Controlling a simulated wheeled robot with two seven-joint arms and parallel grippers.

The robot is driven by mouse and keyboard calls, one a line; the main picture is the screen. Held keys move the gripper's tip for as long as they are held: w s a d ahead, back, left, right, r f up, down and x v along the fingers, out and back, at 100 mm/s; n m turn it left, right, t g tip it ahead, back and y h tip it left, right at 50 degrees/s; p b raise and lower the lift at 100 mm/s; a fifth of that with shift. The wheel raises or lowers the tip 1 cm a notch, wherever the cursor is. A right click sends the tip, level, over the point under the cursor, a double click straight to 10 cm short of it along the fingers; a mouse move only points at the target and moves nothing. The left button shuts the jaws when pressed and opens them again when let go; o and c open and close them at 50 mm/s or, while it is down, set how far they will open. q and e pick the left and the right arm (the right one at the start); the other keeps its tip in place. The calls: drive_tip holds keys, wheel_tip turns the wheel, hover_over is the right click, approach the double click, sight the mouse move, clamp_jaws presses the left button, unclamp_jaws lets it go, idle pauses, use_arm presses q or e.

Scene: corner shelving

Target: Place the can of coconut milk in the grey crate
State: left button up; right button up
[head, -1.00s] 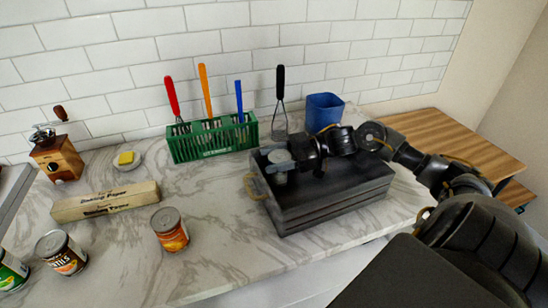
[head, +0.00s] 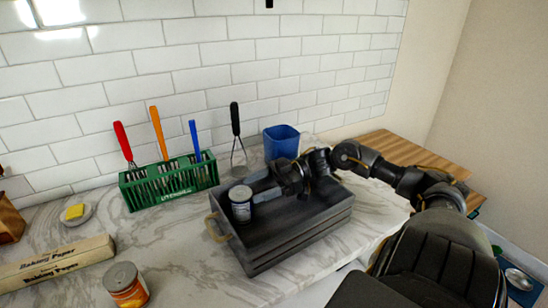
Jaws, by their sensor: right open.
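The grey crate (head: 305,238), dark and slatted with a rope handle at its left end, stands on the marble counter. A can with a pale lid and a dark-and-white label (head: 241,208) stands upright inside the crate's left end; its label is too small to read, but it may be the coconut milk. My right gripper (head: 256,191) is open, low over the crate just right of this can. I cannot tell whether its fingers touch the can. My left gripper is not in view.
A green caddy (head: 170,184) with colored-handled utensils stands behind left. A blue container (head: 281,142) and a black-handled utensil (head: 236,125) are behind the crate. An orange can (head: 127,288), baking paper box (head: 55,262) and butter dish (head: 77,214) are at left.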

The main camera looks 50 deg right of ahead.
drive_tip(key=shift+v, duration=2.7)
